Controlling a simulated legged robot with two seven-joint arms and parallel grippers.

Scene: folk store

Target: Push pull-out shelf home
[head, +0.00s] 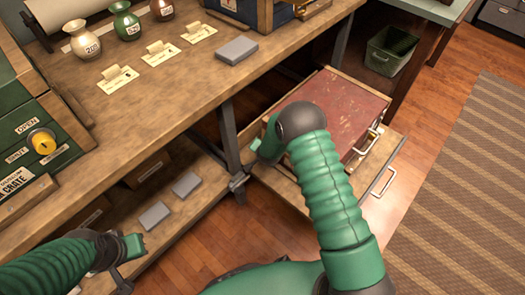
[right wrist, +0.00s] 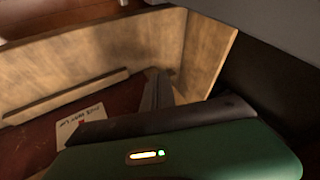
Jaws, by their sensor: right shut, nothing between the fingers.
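The pull-out shelf (head: 391,158) is a wooden tray that stands out from under the workbench in the head view. A metal handle (head: 385,181) is on its front. A worn red case (head: 335,98) with its own pale handle lies on the shelf. My right gripper (head: 262,152) is at the shelf's left side, partly hidden by my arm. In the right wrist view its dark fingers (right wrist: 160,112) are shut and empty, near wooden panels. Whether they touch the shelf is unclear. My left gripper (head: 124,268) is low at the left, away from the shelf; its finger gap is unclear.
The workbench (head: 180,95) holds vases, tags and a grey block. Its leg (head: 229,140) stands just left of the shelf. A lower bench shelf (head: 170,215) carries two grey blocks. A green bin (head: 390,50) stands behind. Floor and striped rug (head: 460,180) are clear at right.

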